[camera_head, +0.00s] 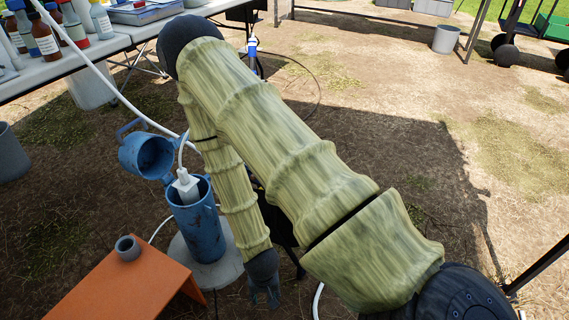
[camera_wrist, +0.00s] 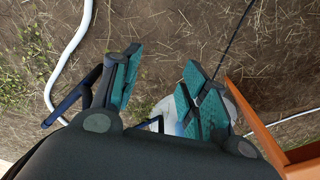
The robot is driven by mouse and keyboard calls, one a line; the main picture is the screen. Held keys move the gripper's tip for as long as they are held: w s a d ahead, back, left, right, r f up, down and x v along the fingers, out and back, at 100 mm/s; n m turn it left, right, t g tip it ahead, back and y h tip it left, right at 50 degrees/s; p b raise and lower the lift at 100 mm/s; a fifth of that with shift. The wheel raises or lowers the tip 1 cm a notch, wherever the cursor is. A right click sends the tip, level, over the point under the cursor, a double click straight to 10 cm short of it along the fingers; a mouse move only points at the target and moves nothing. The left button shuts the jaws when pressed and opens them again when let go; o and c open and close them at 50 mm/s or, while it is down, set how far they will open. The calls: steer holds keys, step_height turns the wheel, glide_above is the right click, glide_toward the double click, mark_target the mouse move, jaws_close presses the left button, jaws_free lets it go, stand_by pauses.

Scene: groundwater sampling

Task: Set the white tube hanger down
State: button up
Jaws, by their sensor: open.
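A white block with a white tube curving up from it, which looks like the tube hanger (camera_head: 186,187), sits at the mouth of the upright blue well casing (camera_head: 198,230) in the head view. The casing's blue cap (camera_head: 146,156) is swung open at the left. My gripper (camera_head: 265,293) is low, right of the casing and apart from the hanger. In the wrist view its teal-padded fingers (camera_wrist: 162,65) are spread, with only ground visible between their tips. The hanger cannot be made out in the wrist view.
An orange stand (camera_head: 125,285) with a small grey cup (camera_head: 127,248) is left of the casing. A grey round pad (camera_head: 228,268) lies at its base. A white table (camera_head: 95,52) with bottles is at upper left. White hose runs over the ground. Open dirt lies to the right.

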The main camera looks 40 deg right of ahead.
steer(key=s+a+f+n, duration=0.1)
steer(key=s+f+n, duration=0.1)
steer(key=s+n, duration=0.4)
steer(key=s, duration=0.4)
steer(key=shift+s+a+f+n+g, duration=0.25)
steer(key=shift+s+f+n+g, duration=0.05)
steer(key=shift+s+f+g, duration=0.1)
steer(key=shift+w+r, duration=0.1)
step_height(320, 180, up, 37)
steer(key=p, duration=3.6)
steer(key=shift+f+p, duration=0.2)
steer(key=shift+p, duration=0.15)
